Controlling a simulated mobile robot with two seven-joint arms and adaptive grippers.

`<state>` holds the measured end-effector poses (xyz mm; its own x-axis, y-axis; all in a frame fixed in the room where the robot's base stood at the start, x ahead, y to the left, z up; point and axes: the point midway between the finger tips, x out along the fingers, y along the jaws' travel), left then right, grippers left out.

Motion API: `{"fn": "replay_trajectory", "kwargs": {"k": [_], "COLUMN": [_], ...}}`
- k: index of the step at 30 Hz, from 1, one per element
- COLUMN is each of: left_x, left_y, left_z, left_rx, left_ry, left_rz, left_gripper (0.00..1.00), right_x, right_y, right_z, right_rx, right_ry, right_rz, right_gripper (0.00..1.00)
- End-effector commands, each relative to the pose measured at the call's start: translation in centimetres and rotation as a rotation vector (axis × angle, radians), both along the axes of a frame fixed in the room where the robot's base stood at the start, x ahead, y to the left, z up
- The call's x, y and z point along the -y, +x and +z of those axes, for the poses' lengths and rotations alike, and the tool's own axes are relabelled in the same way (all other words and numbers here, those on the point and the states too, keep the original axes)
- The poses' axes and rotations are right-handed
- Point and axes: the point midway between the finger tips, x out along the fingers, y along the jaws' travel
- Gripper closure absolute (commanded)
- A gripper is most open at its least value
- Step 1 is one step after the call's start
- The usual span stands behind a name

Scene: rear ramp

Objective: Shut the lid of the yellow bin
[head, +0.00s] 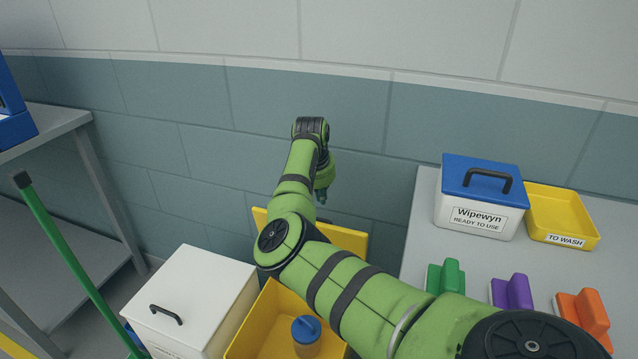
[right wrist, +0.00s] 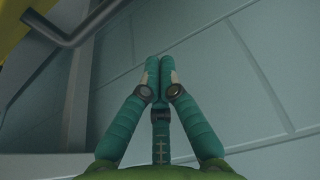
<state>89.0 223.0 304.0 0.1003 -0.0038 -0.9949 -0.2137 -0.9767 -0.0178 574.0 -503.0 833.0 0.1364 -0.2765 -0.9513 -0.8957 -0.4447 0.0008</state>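The yellow bin (head: 268,325) stands on the floor, open, with its lid (head: 345,238) raised at the back, towards the wall. A container with a blue top (head: 306,328) is inside the bin. My right arm reaches over the bin and hides part of it and of the lid. My right gripper (head: 321,197) hangs fingers down at the lid's upper edge; I cannot tell whether it touches. In the right wrist view its fingers (right wrist: 159,68) are together with nothing between them. A yellow surface (right wrist: 14,24) and a dark bar (right wrist: 70,38) show at the upper left there. My left gripper is out of view.
A white bin (head: 195,290) with its lid shut stands to the left. A green-handled pole (head: 75,260) leans near a grey rack (head: 60,125). On the right, a grey table (head: 425,240) holds a blue-lidded Wipewyn box (head: 480,200), a yellow tray (head: 560,218) and coloured blocks (head: 512,292).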

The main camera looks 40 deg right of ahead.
Motion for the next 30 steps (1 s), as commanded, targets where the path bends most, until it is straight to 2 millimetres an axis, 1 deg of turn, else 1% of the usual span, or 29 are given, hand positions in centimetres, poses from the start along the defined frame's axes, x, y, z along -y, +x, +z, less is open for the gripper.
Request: {"fn": "replay_trajectory", "kwargs": {"k": [1, 2, 3, 9, 13, 18, 30], "left_x": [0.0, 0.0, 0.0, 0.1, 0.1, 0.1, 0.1], "left_y": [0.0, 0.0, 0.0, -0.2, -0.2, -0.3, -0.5], "left_z": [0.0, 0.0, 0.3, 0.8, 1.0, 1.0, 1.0], "left_rx": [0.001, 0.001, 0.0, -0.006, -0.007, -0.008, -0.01], "left_ry": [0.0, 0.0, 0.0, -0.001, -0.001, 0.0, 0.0], "left_rz": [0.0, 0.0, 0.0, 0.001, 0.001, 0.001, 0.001], "left_gripper": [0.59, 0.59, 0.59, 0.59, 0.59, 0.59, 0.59], "right_x": [0.2, 0.4, -0.4, -2.2, -3.0, -3.4, -3.3], "right_y": [0.1, 0.1, 0.0, -0.9, -1.4, -1.7, -1.5], "right_z": [-0.9, -1.4, -0.9, -0.9, -0.9, -1.0, -0.9], "right_rx": [-0.002, -0.001, 0.002, 0.002, 0.001, 0.001, 0.003], "right_ry": [0.001, 0.002, 0.001, 0.0, 0.001, 0.0, -0.005], "right_rz": [0.002, 0.002, 0.003, 0.001, 0.002, 0.001, 0.002], "right_gripper": [1.0, 1.0, 1.0, 1.0, 1.0, 1.0, 1.0]}}
